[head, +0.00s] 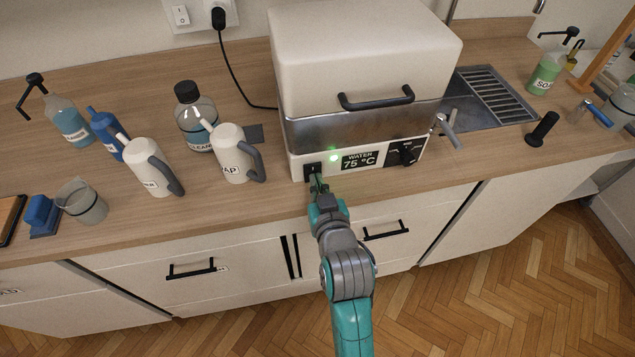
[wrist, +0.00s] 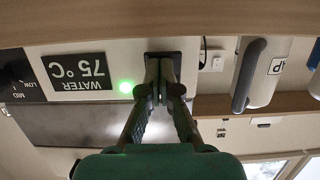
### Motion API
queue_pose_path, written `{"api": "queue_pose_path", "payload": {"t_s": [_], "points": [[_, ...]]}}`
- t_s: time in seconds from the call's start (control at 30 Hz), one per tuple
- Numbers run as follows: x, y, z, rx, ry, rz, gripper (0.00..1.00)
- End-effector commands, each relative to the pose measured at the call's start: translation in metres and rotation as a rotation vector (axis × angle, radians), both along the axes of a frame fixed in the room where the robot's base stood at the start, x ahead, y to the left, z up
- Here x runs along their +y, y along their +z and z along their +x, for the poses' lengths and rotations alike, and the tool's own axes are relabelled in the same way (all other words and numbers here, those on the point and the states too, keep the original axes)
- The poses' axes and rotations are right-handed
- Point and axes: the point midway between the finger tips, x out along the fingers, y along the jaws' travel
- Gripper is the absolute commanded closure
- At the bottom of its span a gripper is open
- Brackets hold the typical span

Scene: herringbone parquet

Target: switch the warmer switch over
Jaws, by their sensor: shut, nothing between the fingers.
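The warmer (head: 365,60) is a cream and steel box with a black lid handle, standing on the wooden counter. Its front panel carries a black rocker switch (head: 312,169) at the left, a lit green lamp (head: 333,157), a "WATER 75 °C" label (head: 360,160) and a black knob (head: 405,153). My gripper (head: 319,186) is shut and empty, its fingertips at the switch. In the wrist view, which is upside down, the fingertips (wrist: 164,78) cover most of the switch (wrist: 172,56). I cannot tell whether they touch it, and its rocker position is hidden there.
White jugs (head: 232,153) and a clear bottle (head: 194,115) stand left of the warmer. A tap lever (head: 446,130) sticks out at its right, beside a drain grille (head: 490,95). A black cable (head: 236,70) runs behind. Drawer handles (head: 385,231) project below the counter edge.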

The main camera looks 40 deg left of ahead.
Motion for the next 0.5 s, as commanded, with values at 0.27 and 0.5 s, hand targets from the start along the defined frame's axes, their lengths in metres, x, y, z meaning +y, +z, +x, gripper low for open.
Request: {"api": "queue_pose_path", "payload": {"t_s": [0.27, 0.5], "points": [[0.0052, -0.0047, 0.0045, 0.001, 0.000, -0.001, 1.00], [0.0055, -0.0037, 0.0051, -0.001, 0.000, 0.002, 1.00]]}}
